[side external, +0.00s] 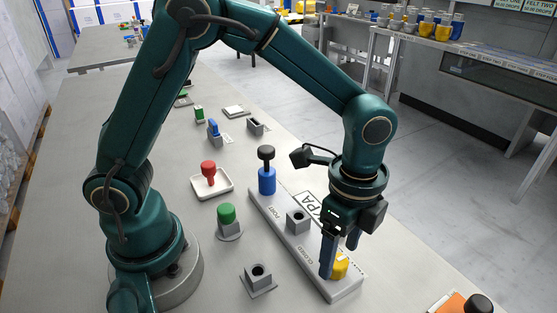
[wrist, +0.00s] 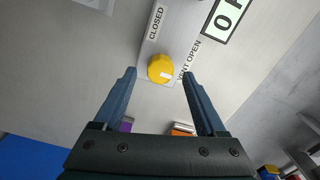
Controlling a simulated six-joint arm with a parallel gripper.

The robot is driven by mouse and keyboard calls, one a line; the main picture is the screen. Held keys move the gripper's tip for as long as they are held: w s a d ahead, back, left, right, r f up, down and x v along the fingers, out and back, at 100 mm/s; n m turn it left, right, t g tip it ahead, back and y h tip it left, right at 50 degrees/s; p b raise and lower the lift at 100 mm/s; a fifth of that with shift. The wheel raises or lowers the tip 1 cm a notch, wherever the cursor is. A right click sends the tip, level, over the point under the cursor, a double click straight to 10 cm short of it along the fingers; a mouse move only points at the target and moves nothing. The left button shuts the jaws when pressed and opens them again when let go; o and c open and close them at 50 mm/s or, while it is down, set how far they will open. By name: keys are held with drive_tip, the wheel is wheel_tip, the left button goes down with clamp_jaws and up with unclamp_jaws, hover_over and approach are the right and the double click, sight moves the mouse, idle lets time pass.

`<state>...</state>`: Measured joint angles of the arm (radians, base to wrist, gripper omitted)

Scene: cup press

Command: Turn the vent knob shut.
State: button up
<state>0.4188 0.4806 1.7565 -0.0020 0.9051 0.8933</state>
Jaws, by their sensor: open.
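The vent knob is a round yellow knob (wrist: 160,66) with a white mark, on the end of a light grey panel (side external: 291,246). In the wrist view the mark is on the knob's lower right, on the side of the printed words VENT OPEN; the word CLOSED is printed above the knob. In the side view the knob (side external: 342,268) is partly hidden behind a finger. My gripper (side external: 340,259) is open, pointing down at the knob. In the wrist view my gripper's fingertips (wrist: 159,74) are on either side of the knob, with gaps. I cannot tell whether they touch the panel.
The panel also carries a blue post with a black knob (side external: 267,172) and a grey square socket (side external: 298,221). A green button (side external: 227,215), another grey socket (side external: 258,276) and a red knob in a white tray (side external: 209,174) stand nearby. An orange block (side external: 452,303) is at the front right.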

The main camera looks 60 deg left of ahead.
drive_tip(key=shift+f, duration=0.65)
drive_tip(key=shift+c, duration=0.2)
clamp_jaws()
